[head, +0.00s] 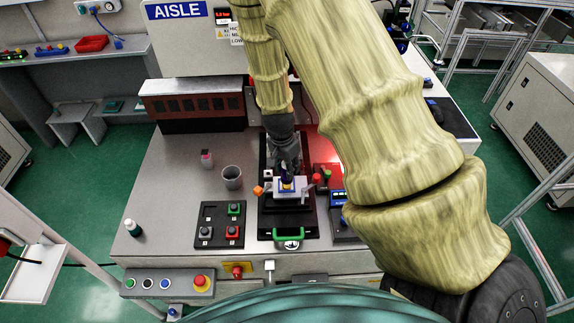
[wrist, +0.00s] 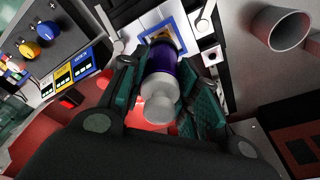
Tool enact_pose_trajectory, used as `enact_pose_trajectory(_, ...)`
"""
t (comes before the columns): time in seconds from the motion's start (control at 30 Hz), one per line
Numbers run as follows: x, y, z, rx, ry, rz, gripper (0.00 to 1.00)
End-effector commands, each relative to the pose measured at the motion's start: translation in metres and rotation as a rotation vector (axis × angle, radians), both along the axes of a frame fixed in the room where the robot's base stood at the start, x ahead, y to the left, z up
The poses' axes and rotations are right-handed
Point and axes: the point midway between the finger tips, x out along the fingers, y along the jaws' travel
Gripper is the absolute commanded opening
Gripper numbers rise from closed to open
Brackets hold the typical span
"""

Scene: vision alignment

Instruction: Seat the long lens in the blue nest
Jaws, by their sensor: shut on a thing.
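The long lens (wrist: 162,92) is a dark purple-blue cylinder with a pale, rounded near end. In the wrist view it stands between the teal finger pads of my gripper (wrist: 160,76), which is shut on it. The blue nest (wrist: 147,38) is a blue square frame with a tan middle on a white plate, just beyond the lens's far end. In the head view my gripper (head: 286,170) points down over the white plate, with the lens and nest (head: 300,183) small beneath it. I cannot tell whether the lens touches the nest or sits inside it.
A grey cup (head: 232,178) and a small pink-topped container (head: 207,158) stand to the left. A button panel (head: 220,225) lies front left, and a green handle (head: 288,236) is in front. The bench's left side is mostly clear.

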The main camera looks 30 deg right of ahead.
Motion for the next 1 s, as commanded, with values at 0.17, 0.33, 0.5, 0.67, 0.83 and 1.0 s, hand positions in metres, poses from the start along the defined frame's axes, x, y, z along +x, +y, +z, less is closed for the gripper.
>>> enact_pose_trajectory(0.17, 0.0, 0.0, -0.007, 0.0, -0.001, 0.0, 0.0)
enact_pose_trajectory(0.33, 0.001, 0.0, -0.013, -0.001, -0.001, 0.0, 0.0)
enact_pose_trajectory(0.5, 0.001, 0.0, -0.02, -0.001, -0.002, 0.0, 0.0)
enact_pose_trajectory(0.67, 0.001, 0.0, -0.025, 0.0, -0.001, 0.0, 0.0)
enact_pose_trajectory(0.83, 0.0, 0.0, -0.029, 0.0, -0.001, 0.0, 0.0)
enact_pose_trajectory(1.0, 0.0, 0.0, -0.03, 0.0, -0.001, 0.0, 0.0)
